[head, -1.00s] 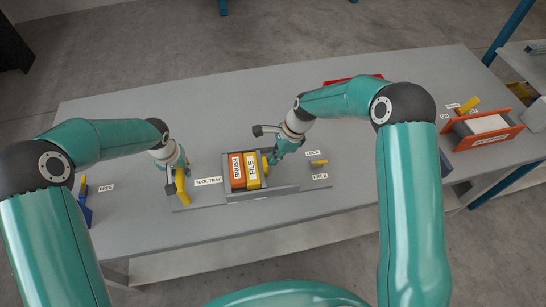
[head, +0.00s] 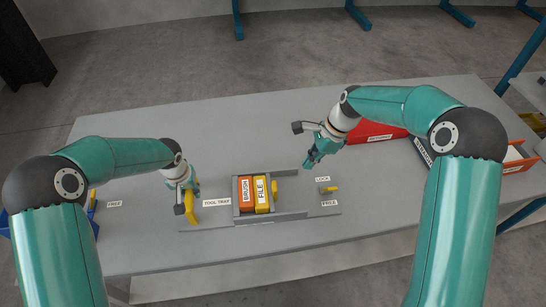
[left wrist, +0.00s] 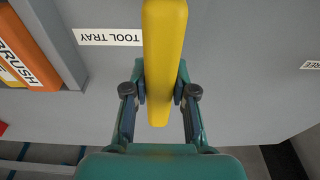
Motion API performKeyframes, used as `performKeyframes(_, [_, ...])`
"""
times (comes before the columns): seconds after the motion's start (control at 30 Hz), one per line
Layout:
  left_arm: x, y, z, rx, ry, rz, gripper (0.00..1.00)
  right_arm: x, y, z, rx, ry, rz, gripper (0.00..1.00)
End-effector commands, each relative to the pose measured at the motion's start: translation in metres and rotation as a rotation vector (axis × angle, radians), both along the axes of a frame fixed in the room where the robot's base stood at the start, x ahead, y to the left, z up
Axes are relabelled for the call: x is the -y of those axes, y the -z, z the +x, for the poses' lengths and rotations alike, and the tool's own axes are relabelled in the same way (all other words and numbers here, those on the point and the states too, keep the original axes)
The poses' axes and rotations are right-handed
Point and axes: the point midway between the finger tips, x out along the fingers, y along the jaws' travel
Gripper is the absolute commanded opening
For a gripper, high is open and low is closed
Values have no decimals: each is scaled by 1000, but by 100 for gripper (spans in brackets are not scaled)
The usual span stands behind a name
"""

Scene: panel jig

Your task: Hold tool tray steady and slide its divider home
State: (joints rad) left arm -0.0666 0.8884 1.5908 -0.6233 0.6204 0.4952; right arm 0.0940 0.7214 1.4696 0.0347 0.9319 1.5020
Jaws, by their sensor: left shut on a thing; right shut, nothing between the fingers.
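The grey tool tray (head: 290,215) sits on the table in the middle of the head view. It holds an orange BRUSH block (head: 246,190) and a yellow FILE block (head: 262,194).
A small yellow lever (head: 331,189) lies right of the tray, between a LOCK label (head: 323,179) and a FREE label (head: 330,203). A red bin (head: 372,133) stands behind the right arm. A blue holder (head: 95,222) is at the far left. The table behind the tray is clear.

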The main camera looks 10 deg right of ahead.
Motion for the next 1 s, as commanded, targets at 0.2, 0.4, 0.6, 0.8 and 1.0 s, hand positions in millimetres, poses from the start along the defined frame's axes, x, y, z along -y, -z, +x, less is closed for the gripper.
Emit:
performKeyframes(0.2, [-3,3,-3,-11,-3,5,0,0,1,0,1,0,0,0])
performKeyframes(0.4, [-3,0,0,-2,-7,1,34,0,0,0,0,0,0,0])
performKeyframes(0.6, [-2,0,0,-1,-4,1,55,0,0,0,1,0,0,0])
performKeyframes(0.8, [-2,3,-2,-9,1,6,55,0,1,0,1,0,0,0])
performKeyframes(1.0, [-2,-10,-2,-3,-1,4,55,0,0,0,1,0,0,0])
